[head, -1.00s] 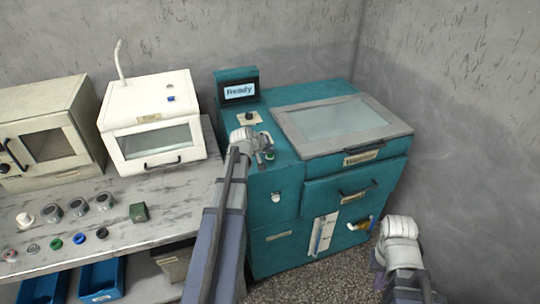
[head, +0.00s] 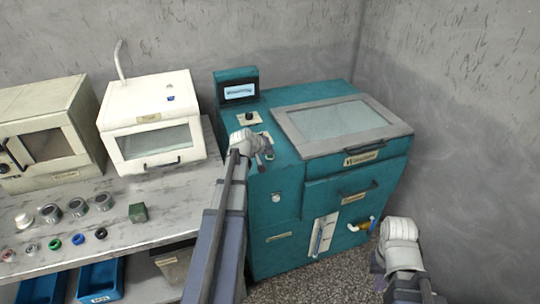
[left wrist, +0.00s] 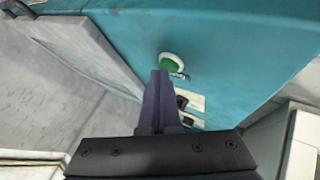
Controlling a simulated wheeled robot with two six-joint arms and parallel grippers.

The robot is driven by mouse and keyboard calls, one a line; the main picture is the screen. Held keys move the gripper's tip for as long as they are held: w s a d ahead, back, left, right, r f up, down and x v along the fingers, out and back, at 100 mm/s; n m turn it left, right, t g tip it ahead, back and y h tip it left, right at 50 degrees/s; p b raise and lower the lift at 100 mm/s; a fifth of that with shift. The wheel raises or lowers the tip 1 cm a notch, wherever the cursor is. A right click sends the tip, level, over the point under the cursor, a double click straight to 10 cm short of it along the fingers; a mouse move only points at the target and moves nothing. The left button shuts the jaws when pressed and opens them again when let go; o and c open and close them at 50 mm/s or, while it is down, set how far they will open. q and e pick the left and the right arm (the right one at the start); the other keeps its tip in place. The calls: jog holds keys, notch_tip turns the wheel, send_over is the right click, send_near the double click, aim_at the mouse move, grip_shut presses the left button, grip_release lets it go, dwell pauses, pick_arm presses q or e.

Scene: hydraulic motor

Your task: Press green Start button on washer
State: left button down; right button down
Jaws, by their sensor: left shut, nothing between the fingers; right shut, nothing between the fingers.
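The teal washer (head: 275,240) stands in the corner, with a small display (head: 239,91) on top that is lit with text too blurred to read surely. The green Start button (left wrist: 172,62), in a white ring, shows in the left wrist view on the teal panel. My left gripper (head: 266,154) is shut and empty over the washer's top left part; its fingertips (left wrist: 160,74) are right at the button's edge. I cannot tell whether they touch it. In the head view the gripper hides the button. My right gripper (head: 378,264) is shut and empty, low at the right.
A black knob (head: 249,116) sits on the panel behind my left gripper. The washer's glass lid (head: 340,118) is closed. A bench (head: 180,205) at the left holds a white cabinet (head: 150,100), a beige oven (head: 85,100) and several small parts. Speckled floor lies before the washer.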

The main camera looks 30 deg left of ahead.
aim_at(269, 157)
pick_arm(q)
jog(key=shift+r+p, duration=0.75)
notch_tip(269, 157, up, 5)
jog(key=p, duration=0.5)
jog(key=shift+r, duration=0.1)
dwell(0.6)
